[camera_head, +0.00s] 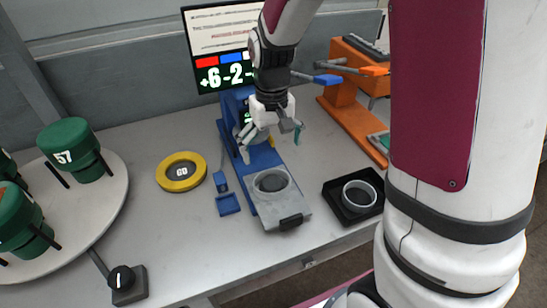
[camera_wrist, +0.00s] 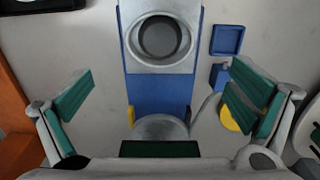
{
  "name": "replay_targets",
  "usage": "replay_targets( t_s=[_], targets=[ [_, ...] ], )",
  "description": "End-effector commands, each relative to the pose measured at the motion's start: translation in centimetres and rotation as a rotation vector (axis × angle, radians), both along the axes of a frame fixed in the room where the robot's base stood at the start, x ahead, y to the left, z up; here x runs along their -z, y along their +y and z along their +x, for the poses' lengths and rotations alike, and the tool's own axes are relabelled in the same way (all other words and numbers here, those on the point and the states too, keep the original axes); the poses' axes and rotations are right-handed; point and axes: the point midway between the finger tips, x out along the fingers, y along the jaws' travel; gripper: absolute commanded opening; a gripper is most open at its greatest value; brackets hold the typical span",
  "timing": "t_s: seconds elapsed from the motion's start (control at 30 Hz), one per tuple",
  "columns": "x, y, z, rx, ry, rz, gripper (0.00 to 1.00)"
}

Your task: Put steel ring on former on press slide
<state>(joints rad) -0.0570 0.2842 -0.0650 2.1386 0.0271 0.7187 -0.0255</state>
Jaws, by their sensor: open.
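A light grey steel ring (camera_head: 346,193) lies in a black tray (camera_head: 336,212) at the right of the table. The press slide (camera_head: 289,207) is a grey plate at the front of the blue press base, with the dark round former (camera_head: 271,183) on it. In the wrist view the slide (camera_wrist: 131,57) is at the top, and a grey disc, the former (camera_wrist: 160,38), sits inside a paler round edge; I cannot tell whether that edge is part of the slide. My gripper (camera_head: 271,144) is open and empty above the press base, behind the slide; its spread fingers also show in the wrist view (camera_wrist: 160,100).
A round white table (camera_head: 107,205) with green cylinders is at far left, a black knob box (camera_head: 129,287) in front. An orange machine (camera_head: 343,105) stands at back right.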

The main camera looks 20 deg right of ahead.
Motion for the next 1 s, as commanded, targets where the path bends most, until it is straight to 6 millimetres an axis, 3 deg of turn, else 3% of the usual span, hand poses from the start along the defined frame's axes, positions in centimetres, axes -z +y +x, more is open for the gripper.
replay_targets(
  t_s=[0.17,0.27,0.4,0.6,0.8,1.0],
  targets=[
    [-2.6,0.0,-0.9,0.0,-0.032,0.004,1.0],
    [-5.4,0.0,-2.4,0.0,-0.078,0.009,1.0],
    [-9.7,0.0,-5.5,-0.001,-0.155,0.013,1.0],
    [-14.2,-0.1,-10.6,-0.003,-0.265,0.012,1.0],
    [-16.6,-0.2,-15.7,-0.004,-0.366,0.003,1.0],
    [-17.3,-0.2,-18.8,-0.002,-0.427,-0.006,1.0]
  ],
)
